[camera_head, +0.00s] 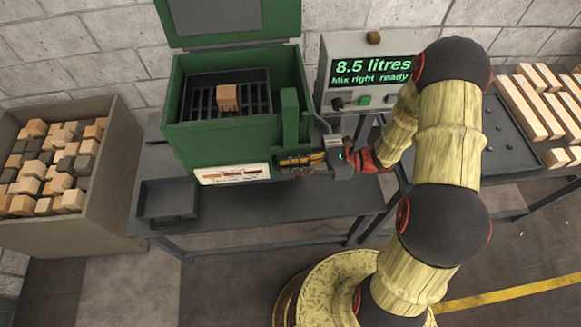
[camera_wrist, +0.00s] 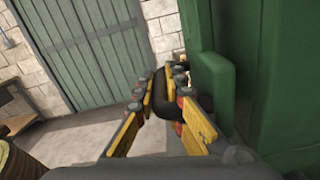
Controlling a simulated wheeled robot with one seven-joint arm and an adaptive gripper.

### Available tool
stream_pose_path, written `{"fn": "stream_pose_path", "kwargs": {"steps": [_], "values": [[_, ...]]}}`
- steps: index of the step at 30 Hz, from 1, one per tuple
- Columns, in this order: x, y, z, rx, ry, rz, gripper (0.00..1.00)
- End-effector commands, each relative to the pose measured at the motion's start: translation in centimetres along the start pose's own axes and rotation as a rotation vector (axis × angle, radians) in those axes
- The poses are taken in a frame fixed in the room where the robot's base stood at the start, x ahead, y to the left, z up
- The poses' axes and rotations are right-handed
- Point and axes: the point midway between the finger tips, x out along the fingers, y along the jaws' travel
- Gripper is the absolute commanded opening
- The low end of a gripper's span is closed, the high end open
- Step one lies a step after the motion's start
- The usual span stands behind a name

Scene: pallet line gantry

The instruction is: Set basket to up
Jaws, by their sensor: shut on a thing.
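The basket (camera_head: 202,101) is a dark slatted rack inside the open green tank (camera_head: 187,140). A wooden block (camera_head: 228,98) sits on it. It shows near the top of the tank, but its exact height is hard to tell. My gripper (camera_head: 290,160) is at the tank's lower right front, beside a green upright housing (camera_head: 290,115). In the wrist view my gripper (camera_wrist: 168,88) has its yellow fingers shut on a black handle (camera_wrist: 168,103) next to the green wall. In the head view the fingers hide the handle.
A display box (camera_head: 345,45) reading "8.5 litres, Mix right, ready" stands right of the tank. A dark empty tray (camera_head: 168,198) lies on the table at left. A bin of blocks (camera_head: 70,225) stands far left. Wooden bars (camera_head: 540,105) lie on the right table.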

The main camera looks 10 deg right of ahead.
Motion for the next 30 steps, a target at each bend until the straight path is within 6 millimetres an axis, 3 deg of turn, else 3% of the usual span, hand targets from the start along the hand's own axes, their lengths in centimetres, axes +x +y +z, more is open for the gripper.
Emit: {"fn": "stream_pose_path", "kwargs": {"steps": [1, 12, 23, 24, 30], "values": [[-0.1, 0.1, 1.4, -0.003, -0.001, -0.002, 0.00], [-0.1, 1.0, 5.9, -0.003, -0.001, -0.003, 0.00], [-0.1, 1.0, 6.1, -0.005, -0.005, -0.002, 0.00], [-0.1, 1.0, 6.1, -0.006, -0.006, -0.002, 0.13], [-0.1, 0.9, 6.2, -0.007, -0.005, -0.003, 0.19]]}}
